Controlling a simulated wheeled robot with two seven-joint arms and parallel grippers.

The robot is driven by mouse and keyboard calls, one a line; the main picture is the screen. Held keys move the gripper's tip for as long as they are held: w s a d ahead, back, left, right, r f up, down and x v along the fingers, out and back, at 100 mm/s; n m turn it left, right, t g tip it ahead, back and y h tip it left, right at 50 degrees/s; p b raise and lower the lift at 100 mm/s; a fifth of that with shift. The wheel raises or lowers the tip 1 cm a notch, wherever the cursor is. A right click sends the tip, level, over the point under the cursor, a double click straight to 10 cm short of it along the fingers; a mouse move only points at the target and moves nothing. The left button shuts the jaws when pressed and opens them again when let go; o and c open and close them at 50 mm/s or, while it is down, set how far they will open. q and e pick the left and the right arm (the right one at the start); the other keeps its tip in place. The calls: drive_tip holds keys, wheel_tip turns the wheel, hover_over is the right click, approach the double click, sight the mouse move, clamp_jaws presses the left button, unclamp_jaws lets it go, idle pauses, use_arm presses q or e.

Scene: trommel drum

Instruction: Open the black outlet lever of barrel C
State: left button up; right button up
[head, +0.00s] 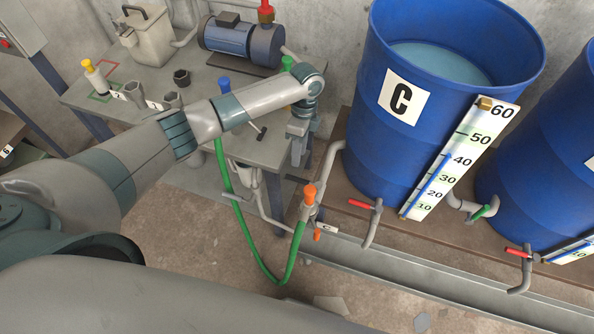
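The blue barrel C (365,135), marked by a white label (404,97), stands on a brown platform at the right, with liquid inside. A grey pipe (326,165) leaves its lower left side. I cannot make out a black lever on this pipe; my gripper is close to its upper left. A tap with a red handle (359,204) is in front of the barrel. My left gripper (300,152) points down, left of barrel C and apart from it. Its fingers are small and seen end-on, so their opening is unclear. My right gripper is out of view.
A grey table (140,80) with a blue pump (240,40) and small bottles stands behind my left arm. A green hose (262,270) hangs below, reaching an orange-capped fitting (309,194). A grey trough (400,268) runs before the barrels. A second blue barrel (545,160) stands right.

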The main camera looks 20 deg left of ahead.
sight(296, 178)
use_arm(q)
drive_tip(key=f, duration=0.3)
drive_tip(key=s+f, duration=0.1)
drive_tip(key=f, duration=0.2)
drive_tip(key=s+f+p, duration=0.1)
drive_tip(key=f, duration=0.2)
drive_tip(key=shift+f, duration=0.2)
clamp_jaws()
